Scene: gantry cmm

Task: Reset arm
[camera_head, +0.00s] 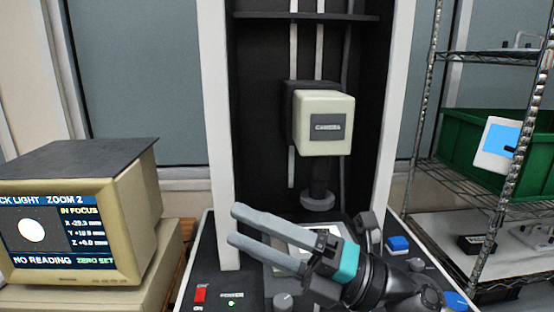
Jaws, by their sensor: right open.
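My right gripper (232,226) comes in from the lower right, with its two long grey fingers apart and pointing left. It is open and nothing shows between the fingers. It is in front of the measuring machine's base and hides part of the stage (295,236) behind it. My left gripper is not in view.
The measuring machine's camera head (323,123) hangs on a column above the stage. A beige monitor (78,225) showing "NO READING" stands at the left. A wire rack (470,180) with a green bin (470,143) stands at the right. A red switch (200,293) and a blue button (398,243) are on the base.

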